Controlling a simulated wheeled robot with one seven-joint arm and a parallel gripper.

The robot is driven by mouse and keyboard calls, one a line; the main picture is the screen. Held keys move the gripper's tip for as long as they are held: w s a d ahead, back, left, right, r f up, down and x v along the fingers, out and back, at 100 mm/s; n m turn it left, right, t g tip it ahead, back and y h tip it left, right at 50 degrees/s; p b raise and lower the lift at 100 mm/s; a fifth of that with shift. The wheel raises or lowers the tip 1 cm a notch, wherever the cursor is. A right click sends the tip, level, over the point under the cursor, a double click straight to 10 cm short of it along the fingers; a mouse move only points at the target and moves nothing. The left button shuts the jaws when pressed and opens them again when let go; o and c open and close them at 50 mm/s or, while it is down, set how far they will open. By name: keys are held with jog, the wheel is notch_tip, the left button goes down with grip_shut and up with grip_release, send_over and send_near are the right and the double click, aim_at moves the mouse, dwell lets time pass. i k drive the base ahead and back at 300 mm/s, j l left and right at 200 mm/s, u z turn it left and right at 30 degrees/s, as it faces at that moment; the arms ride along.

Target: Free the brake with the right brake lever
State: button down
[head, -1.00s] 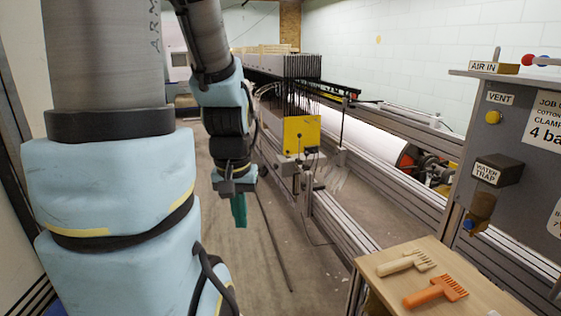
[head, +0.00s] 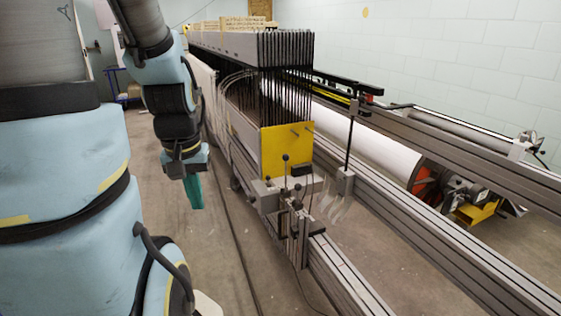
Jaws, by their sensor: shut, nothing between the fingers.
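Several thin levers with black knobs (head: 297,187) stand on a grey metal block (head: 264,193) at the near end of the loom, below a yellow plate (head: 287,150). I cannot tell whether one of them is the right brake lever. My gripper (head: 195,193) hangs to the left of this block, over the floor, with its teal fingers pointing down. It is shut and empty, and apart from the levers.
A metal rail (head: 345,277) runs toward me from the block. A white warp roll (head: 385,160) lies behind it, with an orange-red disc (head: 424,178) and yellow bracket (head: 475,212) at its end. Bare floor (head: 222,270) lies left of the loom.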

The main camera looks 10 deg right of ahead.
aim_at(298, 187)
jog(key=i+l+u, duration=0.1)
jog(key=i+u, duration=0.15)
jog(key=i, duration=0.2)
jog(key=i+l+u, duration=0.3)
jog(key=i, duration=0.15)
jog(key=j, duration=0.1)
